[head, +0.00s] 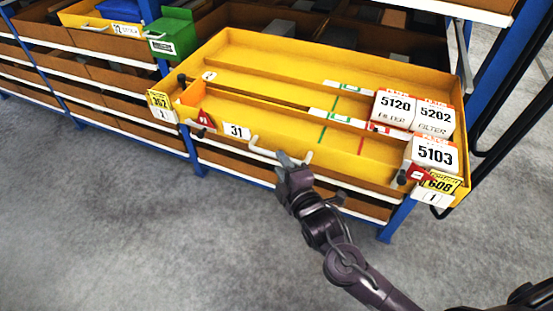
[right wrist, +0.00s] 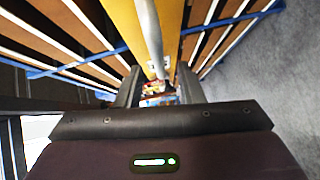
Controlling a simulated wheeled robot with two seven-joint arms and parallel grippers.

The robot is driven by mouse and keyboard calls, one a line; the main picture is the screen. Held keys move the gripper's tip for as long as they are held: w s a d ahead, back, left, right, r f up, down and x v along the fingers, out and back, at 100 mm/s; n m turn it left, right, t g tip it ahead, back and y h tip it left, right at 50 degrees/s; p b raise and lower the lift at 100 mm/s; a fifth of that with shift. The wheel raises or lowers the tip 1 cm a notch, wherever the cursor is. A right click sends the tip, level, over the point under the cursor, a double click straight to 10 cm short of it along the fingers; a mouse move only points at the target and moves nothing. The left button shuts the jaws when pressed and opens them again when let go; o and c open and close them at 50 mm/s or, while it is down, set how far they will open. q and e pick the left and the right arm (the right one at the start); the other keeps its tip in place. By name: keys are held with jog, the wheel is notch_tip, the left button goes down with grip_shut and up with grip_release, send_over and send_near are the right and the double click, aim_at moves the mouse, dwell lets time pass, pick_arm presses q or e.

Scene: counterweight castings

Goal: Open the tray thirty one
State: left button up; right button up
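Tray thirty one (head: 268,66) is a yellow tray with a "31" label (head: 236,131) on its front. It stands out from the rack, with its inside showing. A pale bar handle (head: 265,152) runs along its front. My right gripper (head: 293,158) is at the right part of this handle. In the right wrist view the handle (right wrist: 150,35) runs between my right fingers (right wrist: 158,88), which are apart with space on both sides of the bar. White boxes marked 5120 (head: 394,108), 5202 (head: 434,117) and 5103 (head: 433,155) sit at the tray's right end. My left gripper is not in view.
A green bin (head: 175,35) and a blue bin (head: 120,10) are left of the tray. Brown shelf trays with white edges fill the blue-framed rack (head: 190,150). A blue post (head: 525,50) stands at the right. The grey floor (head: 130,220) in front is clear.

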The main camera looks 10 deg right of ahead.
jog(key=v, duration=0.3)
jog(key=shift+s, duration=0.1)
dwell(0.4)
